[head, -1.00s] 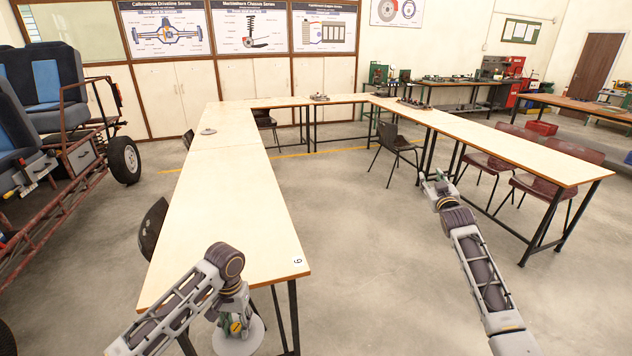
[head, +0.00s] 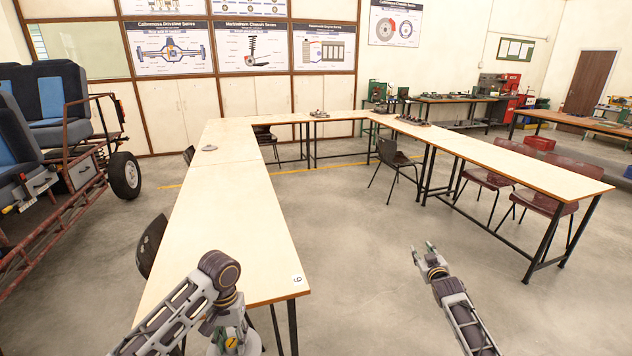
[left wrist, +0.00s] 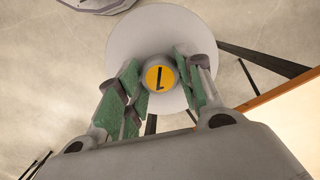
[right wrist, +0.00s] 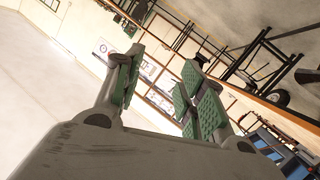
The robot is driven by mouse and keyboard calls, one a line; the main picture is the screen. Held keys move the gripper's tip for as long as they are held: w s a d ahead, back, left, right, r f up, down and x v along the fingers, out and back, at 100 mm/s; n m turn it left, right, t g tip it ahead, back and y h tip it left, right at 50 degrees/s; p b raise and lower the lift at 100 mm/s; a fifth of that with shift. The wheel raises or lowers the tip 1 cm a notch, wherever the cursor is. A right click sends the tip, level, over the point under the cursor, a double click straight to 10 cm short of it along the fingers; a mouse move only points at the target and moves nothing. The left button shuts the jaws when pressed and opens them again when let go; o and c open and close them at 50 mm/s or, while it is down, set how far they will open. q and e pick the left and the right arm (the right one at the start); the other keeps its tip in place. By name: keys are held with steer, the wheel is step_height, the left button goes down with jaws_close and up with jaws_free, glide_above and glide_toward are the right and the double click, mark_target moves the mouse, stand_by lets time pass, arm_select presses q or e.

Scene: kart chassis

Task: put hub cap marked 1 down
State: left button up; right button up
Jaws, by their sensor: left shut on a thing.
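The hub cap marked 1 (left wrist: 160,78) is a pale grey disc with a raised centre and a yellow spot bearing a 1. My left gripper (left wrist: 158,88) is shut on its raised centre, with green pads on both sides. In the head view my left gripper (head: 228,338) is low at the bottom edge, by the near left table's front end; the cap is partly cut off there. The floor shows behind the cap in the left wrist view. My right gripper (head: 423,250) is open and empty over the floor; its parted fingers also show in the right wrist view (right wrist: 165,75).
The near left table (head: 215,235) is bare on top, with a number label at its front corner. A small grey round thing (head: 209,148) lies further back. Parts (head: 414,121) lie on the right table (head: 500,160). Chairs and a kart frame (head: 60,220) stand around; the middle floor is clear.

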steer(key=s+a+f+g, duration=0.1)
steer(key=s+f+g, duration=0.1)
steer(key=s+f, duration=0.9)
steer(key=s+a+f+g, duration=0.1)
steer(key=s+f+g, duration=0.2)
steer(key=s+f, duration=0.8)
steer(key=s+f+g, duration=0.2)
steer(key=s+f, duration=0.4)
steer(key=f, duration=1.2)
steer(key=s+a+f+g, duration=0.1)
steer(key=s+f, duration=0.5)
steer(key=s, duration=0.8)
steer(key=s+a+f+g, duration=0.2)
steer(key=s+f+g, duration=0.2)
steer(key=s, duration=1)
steer(key=s+a+f+g, duration=0.1)
steer(key=s+f+g, duration=0.1)
steer(key=s+f, duration=0.6)
steer(key=s, duration=0.7)
steer(key=shift+a, duration=0.15)
arm_select(q)
steer(key=shift+r, duration=0.15)
arm_select(e)
steer(key=shift+r, duration=0.15)
